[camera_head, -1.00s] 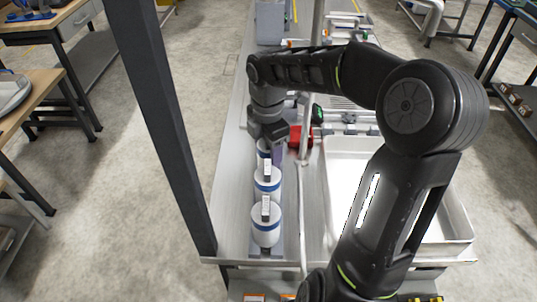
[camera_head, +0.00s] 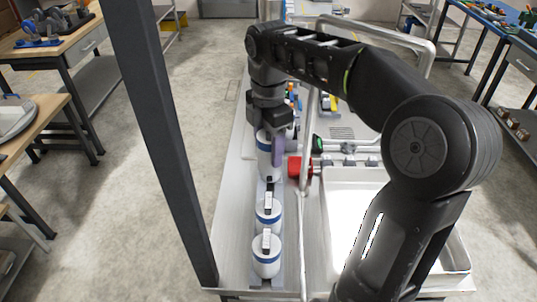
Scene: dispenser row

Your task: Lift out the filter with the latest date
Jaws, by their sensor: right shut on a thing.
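Two white cylindrical filters with blue bands and small handles on top stand in a row on the long bench: a near one (camera_head: 266,262) and a middle one (camera_head: 268,213). A third, farthest filter (camera_head: 264,163) is partly hidden by my right gripper (camera_head: 270,138). That gripper is shut on it from above, and it appears raised, with a gap between it and the middle filter. No dates can be read from here. My left gripper is not in view.
A white tray (camera_head: 452,262) lies right of the row, partly behind my right arm. A red block (camera_head: 294,167) and a thin upright pipe (camera_head: 306,140) are close right of the held filter. A dark post (camera_head: 160,140) rises at the left.

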